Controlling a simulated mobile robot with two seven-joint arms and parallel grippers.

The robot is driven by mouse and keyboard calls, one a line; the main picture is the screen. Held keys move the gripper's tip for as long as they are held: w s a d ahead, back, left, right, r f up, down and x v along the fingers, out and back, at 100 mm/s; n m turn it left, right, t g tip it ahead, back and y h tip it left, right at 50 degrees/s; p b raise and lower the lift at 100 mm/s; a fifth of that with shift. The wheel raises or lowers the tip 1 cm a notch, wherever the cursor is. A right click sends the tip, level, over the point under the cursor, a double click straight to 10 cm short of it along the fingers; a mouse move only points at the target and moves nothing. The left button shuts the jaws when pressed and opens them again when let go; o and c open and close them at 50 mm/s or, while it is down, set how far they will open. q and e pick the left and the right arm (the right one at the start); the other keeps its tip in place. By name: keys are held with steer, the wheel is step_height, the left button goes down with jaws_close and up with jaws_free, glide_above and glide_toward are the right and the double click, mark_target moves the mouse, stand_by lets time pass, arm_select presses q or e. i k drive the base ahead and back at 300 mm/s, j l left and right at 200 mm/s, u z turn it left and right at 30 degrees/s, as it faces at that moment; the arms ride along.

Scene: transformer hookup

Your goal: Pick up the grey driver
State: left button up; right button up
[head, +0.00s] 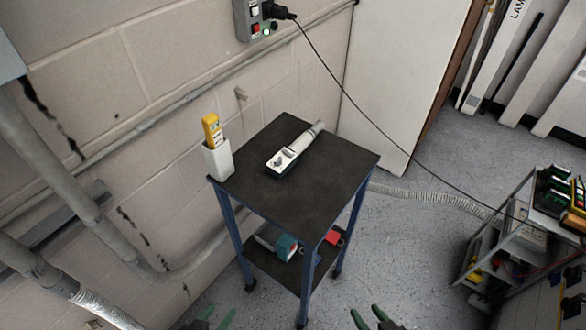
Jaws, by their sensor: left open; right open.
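The grey driver (292,152) lies on the dark top of a small blue-legged cart (335,168). Its thin round end points to the back right and its thicker pale body to the front left. Nothing touches it. My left gripper (217,316) shows only its green fingertips at the bottom edge, left of the cart legs. My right gripper (368,315) shows its green fingertips at the bottom edge, right of the cart. Both are open, empty and well apart from the driver.
A white holder (218,160) with a yellow device (211,130) stands at the cart's left corner. Teal and red items lie on the lower shelf. A black cable (345,91) hangs from the wall socket (257,18) toward another cart at right. Pipes run along the left wall.

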mark_target(298, 145)
steer(key=k+j+u, duration=0.2)
steer(key=k, duration=0.65)
steer(key=l+u, duration=0.1)
steer(key=u, duration=0.6)
steer(key=l+u, duration=0.15)
steer(key=u, duration=0.25)
steer(key=i+l, duration=0.1)
steer(key=l, duration=1.1)
steer(key=i+l, duration=0.15)
steer(key=l, duration=0.4)
steer(key=i+l, duration=0.1)
steer(key=l, duration=0.5)
steer(key=i+l, duration=0.1)
steer(key=l, duration=1.1)
steer(key=i+l, duration=0.15)
steer(key=l, duration=0.45)
